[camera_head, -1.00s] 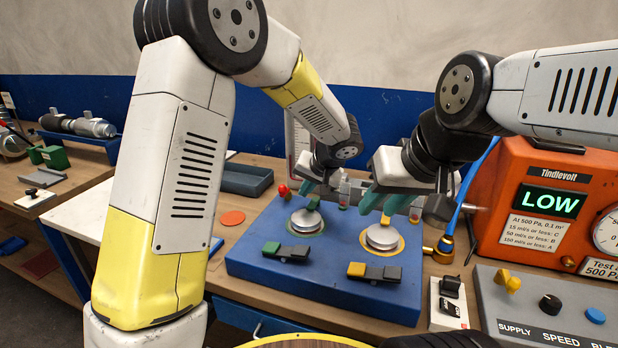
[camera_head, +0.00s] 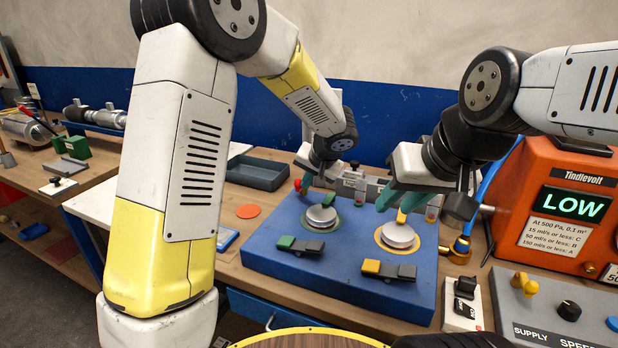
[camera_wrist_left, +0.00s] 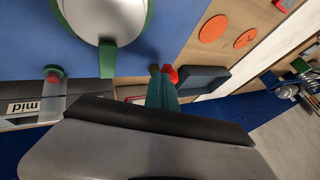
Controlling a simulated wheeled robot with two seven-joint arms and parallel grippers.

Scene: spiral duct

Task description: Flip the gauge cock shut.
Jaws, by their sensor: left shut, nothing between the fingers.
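A small red knob (camera_head: 298,185) sits at the back left edge of the blue board (camera_head: 262,262); it may be the gauge cock, but its handle position is too small to tell. It also shows in the left wrist view (camera_wrist_left: 171,74), beside a brass-coloured bit. My left gripper (camera_head: 307,181) is shut and empty, its teal fingertips close beside the red knob; I cannot tell if they touch. The fingers show in the left wrist view (camera_wrist_left: 161,88). My right gripper (camera_head: 388,197) hangs over the back right of the board near the right silver disc; its jaw opening is unclear.
Two silver discs (camera_head: 320,219) (camera_head: 398,236) and two dark levers, one green-ended (camera_head: 300,246) and one yellow-ended (camera_head: 388,270), are on the board. An orange box reading LOW (camera_head: 560,208) stands right. A grey tray (camera_head: 257,173) lies behind left.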

